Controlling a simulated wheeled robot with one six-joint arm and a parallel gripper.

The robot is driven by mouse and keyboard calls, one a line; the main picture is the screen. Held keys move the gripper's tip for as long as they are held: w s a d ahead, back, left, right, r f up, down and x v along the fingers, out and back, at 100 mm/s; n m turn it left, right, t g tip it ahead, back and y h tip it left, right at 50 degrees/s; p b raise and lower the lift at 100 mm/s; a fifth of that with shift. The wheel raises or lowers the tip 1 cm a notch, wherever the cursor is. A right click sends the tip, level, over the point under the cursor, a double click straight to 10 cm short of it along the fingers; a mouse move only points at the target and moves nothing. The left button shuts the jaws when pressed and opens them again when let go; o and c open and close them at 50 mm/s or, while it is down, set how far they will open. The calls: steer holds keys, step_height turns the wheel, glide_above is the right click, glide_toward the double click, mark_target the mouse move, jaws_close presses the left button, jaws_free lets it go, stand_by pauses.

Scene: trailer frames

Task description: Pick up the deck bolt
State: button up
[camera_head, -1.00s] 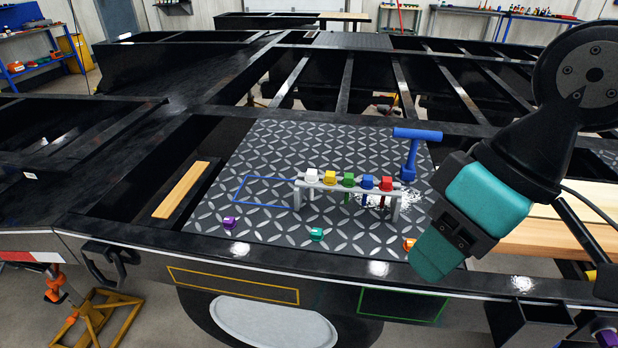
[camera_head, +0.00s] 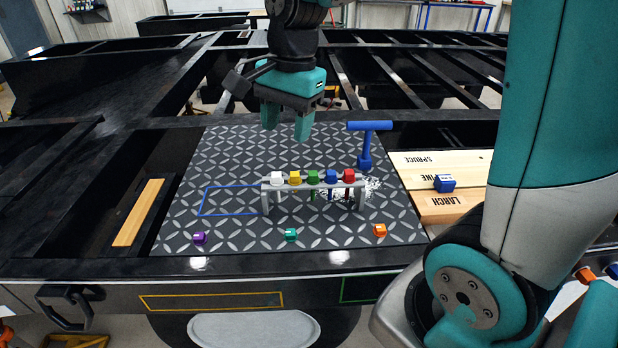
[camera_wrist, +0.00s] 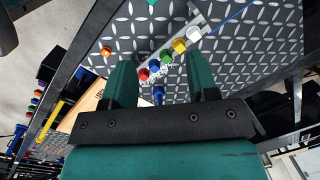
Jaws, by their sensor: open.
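A grey rack (camera_head: 265,199) stands on the patterned deck plate (camera_head: 235,160). It holds a row of bolt-like pieces with white (camera_head: 277,178), yellow (camera_head: 295,177), green (camera_head: 313,177), blue (camera_head: 331,177) and red (camera_head: 349,175) heads. Thin shanks show below some heads. I cannot tell which piece is the deck bolt. A blue T-handled tool (camera_head: 365,150) stands upright behind the rack's right end. My gripper (camera_head: 287,130) is open and empty, pointing down above the plate, behind and above the rack. In the wrist view, the row, with its green head (camera_wrist: 166,56), lies partly between the fingers.
Small purple (camera_head: 199,238), teal (camera_head: 291,235) and orange (camera_head: 380,230) blocks lie along the plate's front. A blue outline (camera_head: 201,203) is left of the rack. Labelled boards (camera_head: 440,165) at right carry a blue block (camera_head: 444,183). Frame openings flank the plate.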

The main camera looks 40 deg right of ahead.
steer(key=w+d+m+h, duration=0.1)
steer(key=w+d+m, duration=0.4)
steer(key=d+m, duration=0.55)
steer(key=p, duration=0.2)
glide_above(313, 173)
steer(key=shift+m+g, duration=0.3)
steer(key=shift+m, duration=0.15)
step_height(313, 173, down, 12)
steer(key=shift+w+d+f, duration=0.1)
steer(key=shift+f, duration=0.1)
steer(key=shift+f+p, duration=0.8)
steer(key=shift+f, duration=1.85)
jaws_close()
